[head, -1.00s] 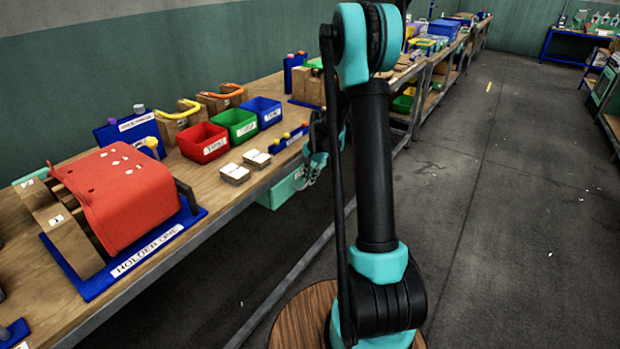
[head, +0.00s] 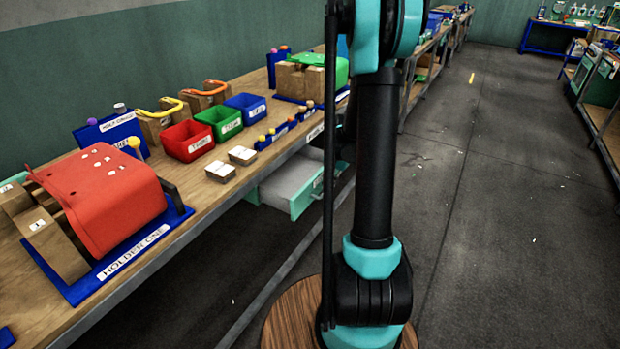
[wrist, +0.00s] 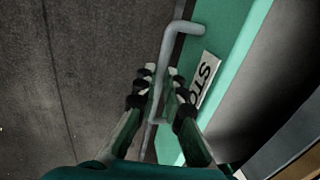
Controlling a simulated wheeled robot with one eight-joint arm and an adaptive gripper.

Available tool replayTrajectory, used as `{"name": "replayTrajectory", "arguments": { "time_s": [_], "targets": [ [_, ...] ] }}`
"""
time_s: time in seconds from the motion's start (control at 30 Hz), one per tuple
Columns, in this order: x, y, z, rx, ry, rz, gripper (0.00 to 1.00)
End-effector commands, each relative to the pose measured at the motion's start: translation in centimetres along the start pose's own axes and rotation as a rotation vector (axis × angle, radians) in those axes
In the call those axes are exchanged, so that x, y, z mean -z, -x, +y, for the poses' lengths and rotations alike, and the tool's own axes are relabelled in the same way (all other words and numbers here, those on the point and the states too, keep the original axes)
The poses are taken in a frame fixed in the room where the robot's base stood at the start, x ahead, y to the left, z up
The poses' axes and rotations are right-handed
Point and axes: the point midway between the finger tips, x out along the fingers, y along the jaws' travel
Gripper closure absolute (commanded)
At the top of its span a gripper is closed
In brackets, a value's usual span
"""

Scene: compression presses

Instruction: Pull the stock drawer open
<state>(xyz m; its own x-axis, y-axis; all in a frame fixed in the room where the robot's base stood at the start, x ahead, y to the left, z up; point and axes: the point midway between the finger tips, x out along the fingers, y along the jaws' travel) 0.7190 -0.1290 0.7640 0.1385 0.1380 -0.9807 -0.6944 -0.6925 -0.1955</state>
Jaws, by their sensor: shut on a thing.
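The stock drawer (head: 301,203) has a green front and a pale grey inside, and it stands out from under the bench in the head view. In the wrist view its green front (wrist: 221,45) carries a white label beginning "STO" (wrist: 207,80) and a grey bar handle (wrist: 174,48). My gripper (wrist: 163,80) has its two fingers on either side of the handle bar and is shut on it. In the head view my arm hides the gripper.
The wooden bench (head: 190,212) above the drawer holds a red press cover (head: 100,190), red (head: 187,141), green (head: 219,122) and blue (head: 246,108) bins, and white card stacks (head: 242,155). A metal rail (head: 270,280) runs low along the bench. The floor (head: 480,220) at right is clear.

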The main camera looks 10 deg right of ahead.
Motion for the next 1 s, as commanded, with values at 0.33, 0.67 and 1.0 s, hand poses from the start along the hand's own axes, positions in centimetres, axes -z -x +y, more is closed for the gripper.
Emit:
{"name": "replayTrajectory", "arguments": {
  "time_s": [0.33,0.67,1.0],
  "targets": [
    [0.0,1.7,8.4,-0.001,-0.005,0.001,1.0],
    [0.0,2.2,10.9,-0.001,0.0,0.0,1.0],
    [0.0,2.2,11.0,-0.001,0.0,0.0,0.9]
  ]
}}
